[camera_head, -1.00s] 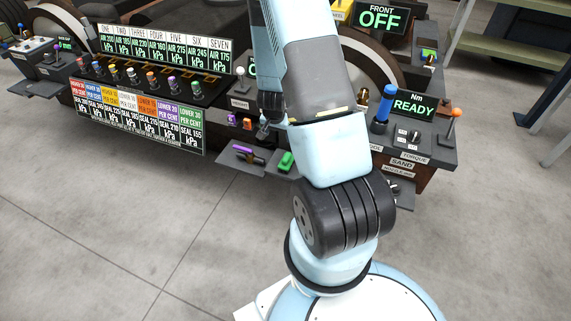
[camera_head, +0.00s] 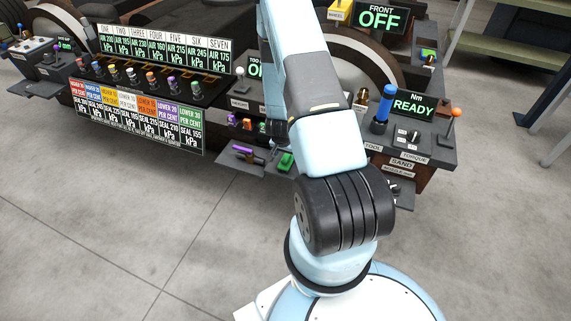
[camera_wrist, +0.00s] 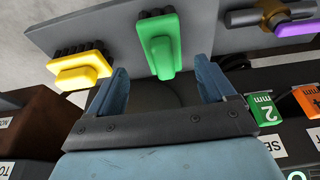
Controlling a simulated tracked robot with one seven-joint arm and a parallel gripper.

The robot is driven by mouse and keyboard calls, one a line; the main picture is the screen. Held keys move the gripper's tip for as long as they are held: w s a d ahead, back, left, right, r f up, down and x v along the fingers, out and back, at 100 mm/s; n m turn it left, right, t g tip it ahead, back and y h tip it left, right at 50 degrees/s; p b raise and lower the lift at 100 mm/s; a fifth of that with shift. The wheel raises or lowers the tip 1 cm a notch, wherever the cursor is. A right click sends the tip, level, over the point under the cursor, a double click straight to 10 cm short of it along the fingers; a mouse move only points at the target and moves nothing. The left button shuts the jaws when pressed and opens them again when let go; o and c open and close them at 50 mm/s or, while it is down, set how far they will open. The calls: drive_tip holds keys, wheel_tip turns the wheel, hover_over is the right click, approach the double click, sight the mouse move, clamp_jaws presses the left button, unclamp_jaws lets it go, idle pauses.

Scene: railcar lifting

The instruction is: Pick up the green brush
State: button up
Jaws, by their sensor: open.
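The green brush (camera_wrist: 160,45) lies on a grey shelf (camera_wrist: 110,25), with black bristles at its far end in the wrist view. In the head view the green brush (camera_head: 286,162) shows beside my arm, low on the front of the console. My gripper (camera_wrist: 161,68) is open and empty. Its two blue fingers stand apart, and the near end of the green brush appears between them in the picture. The height gap between fingers and brush cannot be told. In the head view my arm hides most of the gripper.
A yellow brush (camera_wrist: 80,68) lies left of the green one in the wrist view. A tool with a purple handle (camera_wrist: 298,30) lies to the right. Green (camera_wrist: 264,108) and orange (camera_wrist: 306,100) blocks stand near the right finger. Open floor (camera_head: 90,240) lies at left in the head view.

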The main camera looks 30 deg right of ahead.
sight(286, 157)
drive_tip(key=shift+w+x, duration=0.15)
drive_tip(key=shift+x, duration=1.35)
drive_tip(key=shift+w+x, duration=0.15)
drive_tip(key=shift+x, duration=1.35)
drive_tip(key=shift+r, duration=0.1)
drive_tip(key=shift+c, duration=0.5)
drive_tip(key=c, duration=1)
